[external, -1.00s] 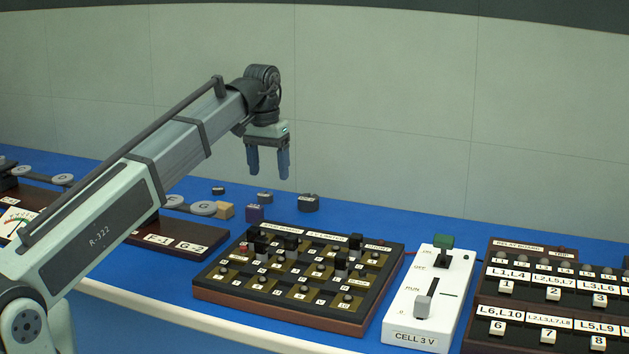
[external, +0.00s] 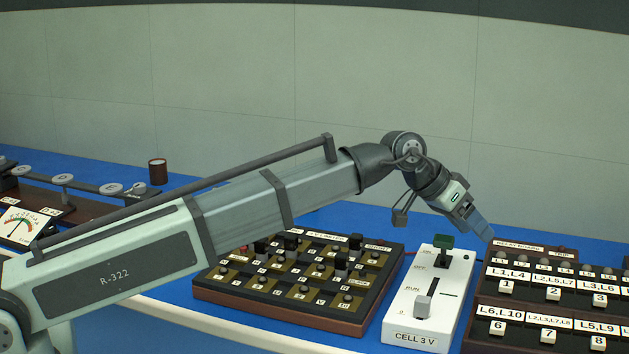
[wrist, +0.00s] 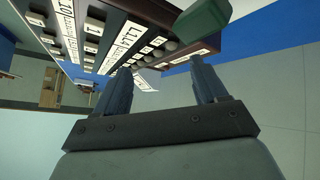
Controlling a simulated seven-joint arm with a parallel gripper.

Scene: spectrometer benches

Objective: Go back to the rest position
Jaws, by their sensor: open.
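My gripper (external: 482,230) is at the right of the external view, tilted down and to the right. It is above the back left corner of the dark relay board (external: 532,257), behind and to the right of the white CELL 3 V box (external: 432,297). In the wrist view its two blue fingers (wrist: 163,72) are spread apart with nothing between them. The relay board's labels and white keys (wrist: 103,45) show beyond the fingers there, and a green knob (wrist: 203,18) shows close by. I cannot tell the exact gap to the board.
The green switch knob (external: 443,242) stands up from the white box, left of the gripper. A plug board (external: 290,317) with black plugs lies under my forearm. A meter (external: 20,226) and a brown cylinder (external: 157,171) are at the left. The air above the benches is open.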

